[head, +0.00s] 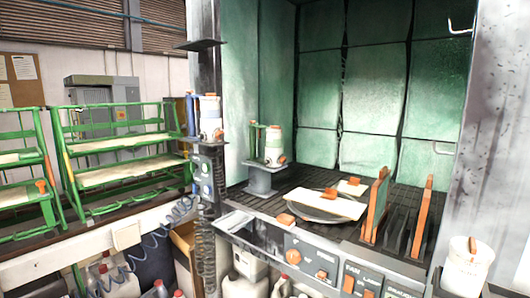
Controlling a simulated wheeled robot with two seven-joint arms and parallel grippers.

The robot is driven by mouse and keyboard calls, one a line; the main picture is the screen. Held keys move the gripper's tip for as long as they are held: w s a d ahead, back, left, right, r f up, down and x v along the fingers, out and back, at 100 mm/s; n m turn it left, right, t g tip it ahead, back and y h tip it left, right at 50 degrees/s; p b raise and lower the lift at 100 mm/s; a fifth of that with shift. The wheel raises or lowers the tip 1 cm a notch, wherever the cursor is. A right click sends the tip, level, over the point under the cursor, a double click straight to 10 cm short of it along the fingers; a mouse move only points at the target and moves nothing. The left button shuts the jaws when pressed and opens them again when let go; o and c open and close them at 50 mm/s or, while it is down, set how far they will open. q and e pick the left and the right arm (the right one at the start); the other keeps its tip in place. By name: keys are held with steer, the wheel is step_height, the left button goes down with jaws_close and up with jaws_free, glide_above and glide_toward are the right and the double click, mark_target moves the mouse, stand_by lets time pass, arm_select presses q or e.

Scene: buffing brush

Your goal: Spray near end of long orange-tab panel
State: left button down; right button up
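A long pale panel (335,207) with an orange tab at its back edge lies flat on a dark round plate (312,216) inside the booth. Another orange tab (285,219) shows at the plate's front left, by the panel's near end; I cannot tell what it is fixed to. A smaller pale piece (350,188) with an orange tab lies behind. A white and green sprayer-like container (274,147) with an orange part stands upright on a grey pedestal (264,182) left of the plate. A similar white container (210,118) stands on the post's shelf. Neither gripper is in view.
Upright orange-edged racks (376,204) stand right of the plate. A white cup (467,265) is at the front right. A control panel (320,268) runs along the booth's front. Green racks (125,160) stand left. A coiled hose (165,225) hangs by the post (206,185).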

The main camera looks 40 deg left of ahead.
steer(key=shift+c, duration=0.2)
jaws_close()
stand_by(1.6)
